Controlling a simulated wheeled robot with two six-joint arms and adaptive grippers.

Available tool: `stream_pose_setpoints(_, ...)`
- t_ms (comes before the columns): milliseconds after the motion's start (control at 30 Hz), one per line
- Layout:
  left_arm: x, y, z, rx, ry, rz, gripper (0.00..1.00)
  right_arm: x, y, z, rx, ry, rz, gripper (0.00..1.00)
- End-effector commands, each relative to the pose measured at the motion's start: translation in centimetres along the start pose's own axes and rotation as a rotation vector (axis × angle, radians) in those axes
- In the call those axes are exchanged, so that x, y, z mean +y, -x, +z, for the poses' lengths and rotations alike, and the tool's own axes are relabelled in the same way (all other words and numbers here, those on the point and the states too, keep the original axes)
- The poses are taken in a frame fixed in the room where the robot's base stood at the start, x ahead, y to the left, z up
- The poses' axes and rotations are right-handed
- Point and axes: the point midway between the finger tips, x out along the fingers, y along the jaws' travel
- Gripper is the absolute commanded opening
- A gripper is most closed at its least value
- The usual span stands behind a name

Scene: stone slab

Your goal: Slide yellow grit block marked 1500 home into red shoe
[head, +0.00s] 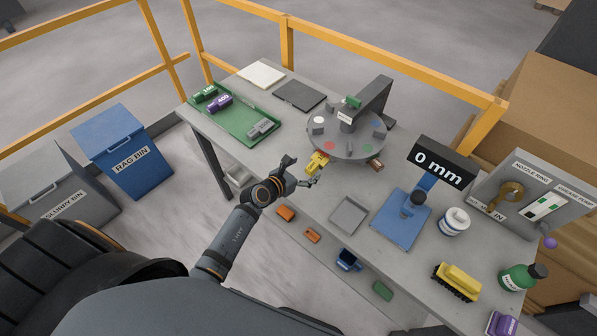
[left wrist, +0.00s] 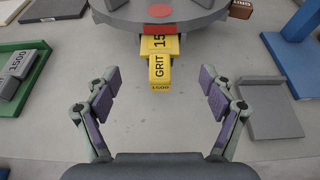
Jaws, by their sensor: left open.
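The yellow grit block marked 1500 (left wrist: 159,66) sticks out toward me from the red shoe (left wrist: 159,28) at the near rim of the grey turntable (left wrist: 195,18). Its far end meets the shoe; how deep it sits inside I cannot tell. The block also shows in the head view (head: 317,161), beside my left gripper (head: 304,172). In the left wrist view my left gripper (left wrist: 160,95) is open and empty, its fingers wide apart on either side, with the block's near end just ahead between them and not touched. My right gripper is not in view.
A green tray (head: 248,127) with several grit blocks stands left of the turntable (head: 350,150). A grey tray (head: 348,215) and a blue gauge stand (head: 400,222) stand to the right. A brown block (head: 376,165) sits at the turntable's rim. Bare slab lies under my fingers.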

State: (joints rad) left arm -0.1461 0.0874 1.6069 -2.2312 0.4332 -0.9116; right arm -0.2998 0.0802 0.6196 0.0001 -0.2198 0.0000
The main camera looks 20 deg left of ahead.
Motion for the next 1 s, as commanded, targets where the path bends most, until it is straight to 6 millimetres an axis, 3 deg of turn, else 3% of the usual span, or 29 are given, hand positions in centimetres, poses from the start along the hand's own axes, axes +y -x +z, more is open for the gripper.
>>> stream_pose_setpoints(100, 0.0, 2.3, -0.1, 0.001, -0.001, 0.0, 0.82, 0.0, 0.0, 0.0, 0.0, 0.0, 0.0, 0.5)
stream_pose_setpoints(233, 0.0, 3.6, 0.0, 0.0, 0.0, -0.001, 0.82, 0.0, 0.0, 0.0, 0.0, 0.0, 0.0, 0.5)
stream_pose_setpoints(733, 0.0, 3.9, 0.1, -0.001, 0.001, -0.001, 0.82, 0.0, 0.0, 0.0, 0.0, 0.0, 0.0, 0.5)
stream_pose_setpoints(867, -0.1, 3.7, -0.3, -0.009, 0.019, -0.006, 0.68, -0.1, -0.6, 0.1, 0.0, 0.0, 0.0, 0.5)
stream_pose_setpoints(1000, -0.8, 2.7, -2.3, -0.071, 0.163, -0.043, 0.48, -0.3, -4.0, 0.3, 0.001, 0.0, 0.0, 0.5)
